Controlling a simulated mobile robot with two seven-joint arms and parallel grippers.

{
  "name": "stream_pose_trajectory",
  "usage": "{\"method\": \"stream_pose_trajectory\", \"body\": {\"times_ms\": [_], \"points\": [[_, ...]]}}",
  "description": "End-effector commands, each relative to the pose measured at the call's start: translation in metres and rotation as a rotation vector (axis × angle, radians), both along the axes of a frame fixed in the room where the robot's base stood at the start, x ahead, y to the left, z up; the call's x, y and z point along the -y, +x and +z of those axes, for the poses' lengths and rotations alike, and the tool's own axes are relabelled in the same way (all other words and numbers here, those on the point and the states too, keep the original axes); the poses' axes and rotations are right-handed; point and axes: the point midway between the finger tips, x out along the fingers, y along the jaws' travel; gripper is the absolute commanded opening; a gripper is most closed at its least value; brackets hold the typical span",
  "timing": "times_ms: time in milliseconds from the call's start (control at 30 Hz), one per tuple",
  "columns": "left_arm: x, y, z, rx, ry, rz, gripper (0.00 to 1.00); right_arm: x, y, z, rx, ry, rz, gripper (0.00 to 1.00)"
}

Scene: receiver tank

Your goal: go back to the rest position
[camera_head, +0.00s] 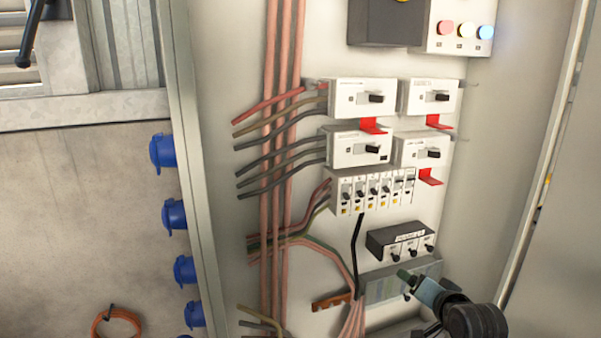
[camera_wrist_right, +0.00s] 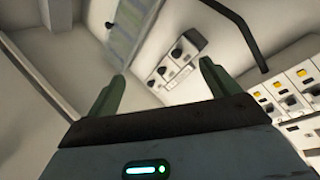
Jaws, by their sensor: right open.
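My right gripper (camera_head: 408,280) shows at the lower right of the head view, in front of the lower part of the electrical panel (camera_head: 350,235). In the right wrist view, its two green fingers (camera_wrist_right: 161,80) are spread apart with nothing held between them. Beyond them is a strip with black knobs (camera_wrist_right: 172,68), which also shows in the head view as a dark-topped box (camera_head: 398,242). I cannot tell how far the fingertips are from the panel. My left gripper is not in view.
White breakers with levers (camera_head: 362,97) and a row of small switches (camera_head: 372,190) sit above the gripper. A black rod-like piece (camera_head: 357,255) stands to its left. The cabinet's right side wall (camera_head: 520,130) is close. Blue sockets (camera_head: 174,216) line the left.

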Motion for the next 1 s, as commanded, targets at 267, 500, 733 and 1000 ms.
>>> {"method": "stream_pose_trajectory", "body": {"times_ms": [267, 500, 733, 1000], "points": [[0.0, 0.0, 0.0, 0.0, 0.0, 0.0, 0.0, -0.016, -0.093, -0.136, -0.087, -0.223, 0.118, 0.87], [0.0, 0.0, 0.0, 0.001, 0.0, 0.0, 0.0, -0.035, -0.197, -0.22, -0.146, -0.391, 0.255, 0.87], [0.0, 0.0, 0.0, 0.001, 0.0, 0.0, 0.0, -0.054, -0.304, -0.269, -0.185, -0.519, 0.394, 0.87], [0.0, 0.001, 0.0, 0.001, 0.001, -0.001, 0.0, -0.067, -0.371, -0.284, -0.196, -0.587, 0.483, 0.87]]}}
